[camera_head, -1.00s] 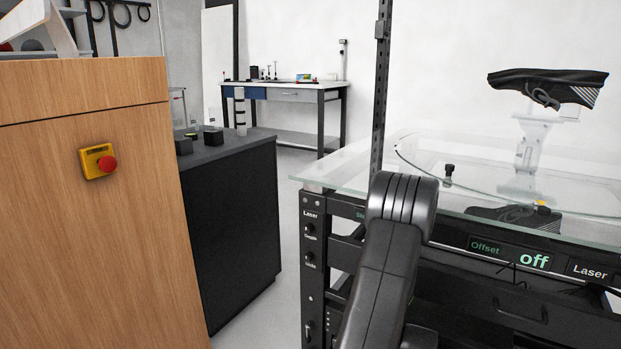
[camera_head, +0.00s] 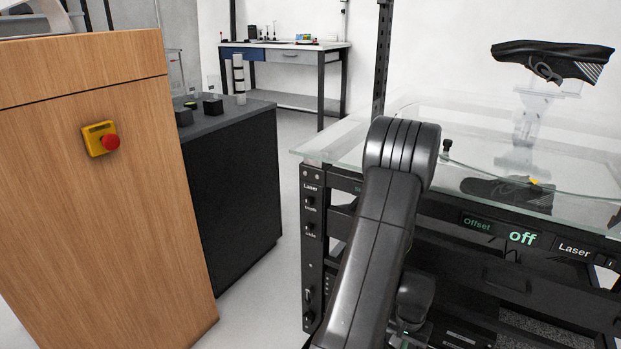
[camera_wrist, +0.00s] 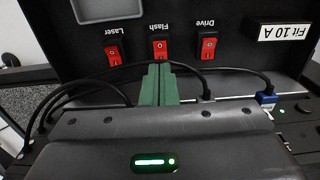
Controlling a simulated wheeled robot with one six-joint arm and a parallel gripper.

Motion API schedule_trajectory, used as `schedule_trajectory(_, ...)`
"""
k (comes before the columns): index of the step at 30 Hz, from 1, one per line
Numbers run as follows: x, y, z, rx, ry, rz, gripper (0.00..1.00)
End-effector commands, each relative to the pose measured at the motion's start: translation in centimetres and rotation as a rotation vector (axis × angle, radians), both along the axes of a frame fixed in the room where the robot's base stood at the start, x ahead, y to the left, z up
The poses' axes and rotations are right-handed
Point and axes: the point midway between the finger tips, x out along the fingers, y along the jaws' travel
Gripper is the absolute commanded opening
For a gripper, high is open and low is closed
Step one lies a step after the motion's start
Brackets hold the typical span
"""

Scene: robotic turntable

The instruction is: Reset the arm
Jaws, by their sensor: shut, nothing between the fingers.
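My arm (camera_head: 385,215) rises in front of the turntable frame in the head view, bent at the elbow. My gripper (camera_wrist: 158,70) shows in the wrist view as two green fingers, shut together and empty. The fingertips appear just by the red Flash switch (camera_wrist: 159,49) on a black panel; I cannot tell whether they touch it. The red Laser switch (camera_wrist: 113,52) and Drive switch (camera_wrist: 208,49) sit on either side. The fingers do not show clearly in the head view.
The glass-topped turntable (camera_head: 330,150) carries a dark shoe (camera_head: 550,60) on a clear stand. Black cables (camera_wrist: 85,88) run near the fingers. A wooden cabinet (camera_head: 90,220) with a yellow-red emergency button (camera_head: 101,139) and a black cabinet (camera_head: 235,190) stand left. Floor between them is clear.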

Motion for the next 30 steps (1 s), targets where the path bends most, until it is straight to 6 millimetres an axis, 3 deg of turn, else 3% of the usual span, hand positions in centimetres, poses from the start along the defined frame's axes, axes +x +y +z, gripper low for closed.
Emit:
schedule_trajectory(14, 0.0, 0.0, -0.4, 0.001, 0.001, 0.000, 0.00)
schedule_trajectory(30, 0.0, 0.0, -6.3, 0.001, 0.001, 0.000, 0.00)
